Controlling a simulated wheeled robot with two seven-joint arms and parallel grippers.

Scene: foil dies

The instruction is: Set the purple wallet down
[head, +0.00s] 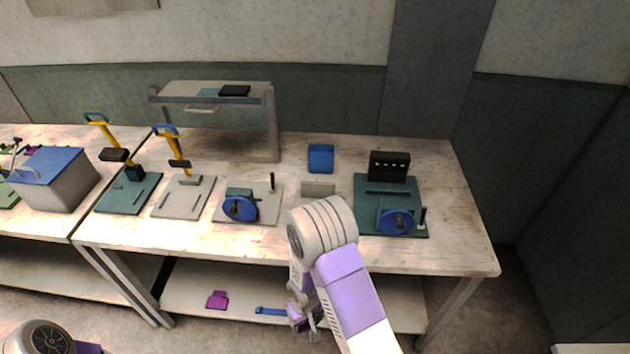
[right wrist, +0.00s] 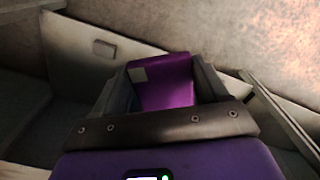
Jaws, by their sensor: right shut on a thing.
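The purple wallet (right wrist: 168,82) is a flat, glossy purple piece with a small grey patch, between the two fingers of my right gripper (right wrist: 165,88) in the right wrist view. The right gripper is shut on it. In the head view my right gripper (head: 303,318) hangs low in front of the bench, by its lower shelf, pointing down. The wallet cannot be made out there, and whether it touches any surface cannot be told. My left gripper is out of view.
The lower shelf (head: 190,290) bears a magenta piece (head: 217,300) and a blue strip (head: 271,311). The bench top (head: 325,238) above carries foil presses, a blue tray (head: 320,158) and a dark display box (head: 389,165). The shelf's left part has free room.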

